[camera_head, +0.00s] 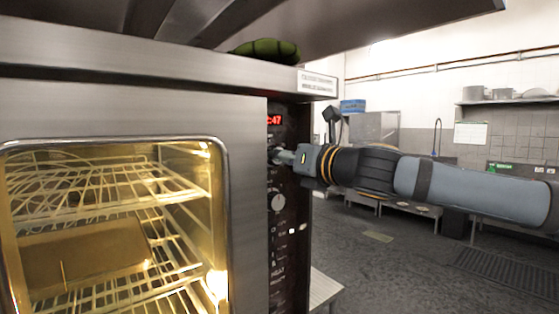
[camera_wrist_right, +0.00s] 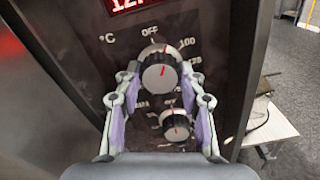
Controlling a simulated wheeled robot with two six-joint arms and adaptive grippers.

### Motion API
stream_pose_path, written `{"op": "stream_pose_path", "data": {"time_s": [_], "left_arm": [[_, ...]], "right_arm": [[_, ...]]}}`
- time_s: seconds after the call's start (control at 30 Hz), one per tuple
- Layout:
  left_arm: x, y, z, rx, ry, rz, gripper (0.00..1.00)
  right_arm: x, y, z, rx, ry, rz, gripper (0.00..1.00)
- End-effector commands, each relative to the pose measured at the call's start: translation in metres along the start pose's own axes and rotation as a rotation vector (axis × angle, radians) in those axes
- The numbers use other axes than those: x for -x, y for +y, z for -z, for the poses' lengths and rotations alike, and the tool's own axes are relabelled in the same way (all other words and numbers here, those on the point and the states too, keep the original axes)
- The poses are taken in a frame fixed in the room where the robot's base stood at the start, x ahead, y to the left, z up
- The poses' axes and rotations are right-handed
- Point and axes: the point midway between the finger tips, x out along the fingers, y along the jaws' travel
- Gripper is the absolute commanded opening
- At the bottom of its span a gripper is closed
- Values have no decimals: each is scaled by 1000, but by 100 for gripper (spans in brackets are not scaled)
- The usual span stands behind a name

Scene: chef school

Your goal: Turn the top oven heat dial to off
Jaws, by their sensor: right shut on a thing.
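The top heat dial (camera_wrist_right: 158,72) is a round silver knob with a red mark, on the dark oven control panel (camera_wrist_right: 88,42). Its mark points up, slightly right, between the printed "OFF" and "100". My right gripper (camera_wrist_right: 160,80) is shut on the dial, with one finger on each side of it. In the head view my right gripper (camera_head: 284,157) reaches the panel from the right and hides most of this dial. A second dial (camera_wrist_right: 176,126) sits below it; it also shows in the head view (camera_head: 277,201). My left gripper is not in view.
The lit oven door window (camera_head: 110,225) with wire racks is left of the panel. A red digital display (camera_head: 273,120) is above the dials. A green striped object (camera_head: 266,49) lies on top of the oven. Open floor (camera_head: 400,260) extends to the right.

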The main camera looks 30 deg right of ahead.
Motion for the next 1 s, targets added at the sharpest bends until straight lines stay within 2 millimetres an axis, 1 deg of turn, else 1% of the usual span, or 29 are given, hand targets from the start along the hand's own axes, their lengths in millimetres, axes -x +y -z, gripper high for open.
{"op": "stream_pose_path", "data": {"time_s": [0.03, 0.2, 0.5, 0.7, 1.0], "left_arm": [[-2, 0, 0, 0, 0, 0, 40], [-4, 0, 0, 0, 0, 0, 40], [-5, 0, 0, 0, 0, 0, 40], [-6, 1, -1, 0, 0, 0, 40], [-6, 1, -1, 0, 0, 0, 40]], "right_arm": [[0, 0, 3, 42, 5, 0, 8], [0, 0, 3, 188, 5, 0, 8], [0, 0, 3, 382, 5, -2, 8], [0, 0, 3, 453, 6, -3, 8], [0, 0, 4, 488, 7, -3, 8]]}}
